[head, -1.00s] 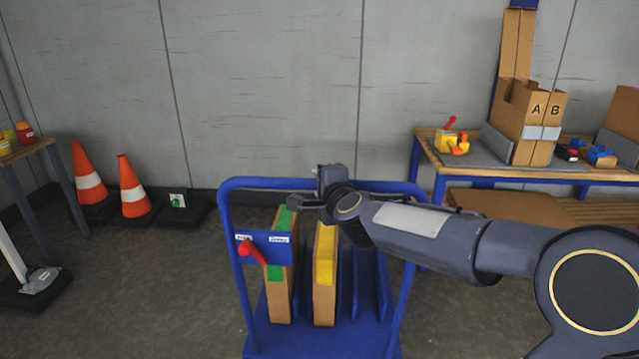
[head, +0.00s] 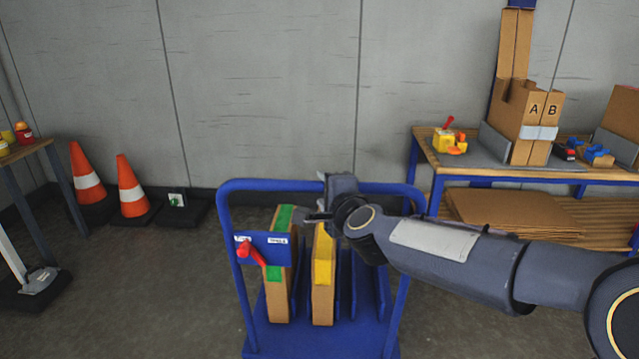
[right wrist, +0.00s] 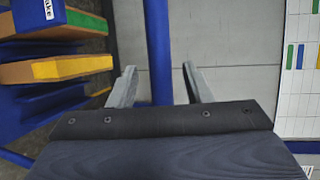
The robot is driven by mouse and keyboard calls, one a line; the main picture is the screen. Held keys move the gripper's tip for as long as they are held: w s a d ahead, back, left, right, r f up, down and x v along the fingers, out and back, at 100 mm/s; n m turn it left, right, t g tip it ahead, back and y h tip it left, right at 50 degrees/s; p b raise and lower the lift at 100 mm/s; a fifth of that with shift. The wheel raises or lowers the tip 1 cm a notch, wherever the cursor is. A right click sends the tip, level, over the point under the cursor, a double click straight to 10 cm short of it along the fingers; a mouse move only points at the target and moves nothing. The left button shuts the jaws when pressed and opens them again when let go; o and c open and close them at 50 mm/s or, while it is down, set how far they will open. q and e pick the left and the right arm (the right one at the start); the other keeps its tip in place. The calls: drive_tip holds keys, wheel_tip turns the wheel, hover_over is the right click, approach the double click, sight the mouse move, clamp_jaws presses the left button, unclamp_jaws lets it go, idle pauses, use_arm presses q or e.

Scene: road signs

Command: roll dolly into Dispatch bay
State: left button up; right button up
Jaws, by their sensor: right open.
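The blue dolly (head: 231,215) stands in front of me with its tall tube handle frame up. It carries two flat cartons, one with green tape (head: 284,217) and one with yellow tape (head: 323,257). A red lever (head: 251,252) sits on its blue labelled plate. My right gripper (head: 318,216) is open near the handle frame, over the yellow-taped carton. In the right wrist view a blue bar (right wrist: 158,45) appears between its open fingers (right wrist: 160,82); I cannot tell whether they touch it. No Dispatch bay marking is readable. My left gripper is out of view.
Two traffic cones (head: 131,187) stand by the wall at left, near a small table (head: 28,150). Floor left of the dolly (head: 150,290) is clear.

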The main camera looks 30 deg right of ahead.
drive_tip(key=v, duration=0.3)
idle(0.5)
drive_tip(key=s+a+f+n+g+y, duration=0.25)
drive_tip(key=s+f+n, duration=0.3)
drive_tip(key=s, duration=0.35)
drive_tip(key=s+a+f+n+g+y, duration=0.2)
drive_tip(key=s+a+f+n+g, duration=0.25)
drive_tip(key=s+n, duration=0.35)
drive_tip(key=s+a+f+n+g+y, duration=0.25)
drive_tip(key=s+f+n, duration=0.3)
drive_tip(key=s, duration=0.45)
wheel_tip(320, 180, up, 30)
drive_tip(key=p, duration=3.1)
drive_tip(key=shift+f+g+h, duration=0.2)
drive_tip(key=shift+g+h, duration=0.1)
drive_tip(key=shift+g, duration=0.05)
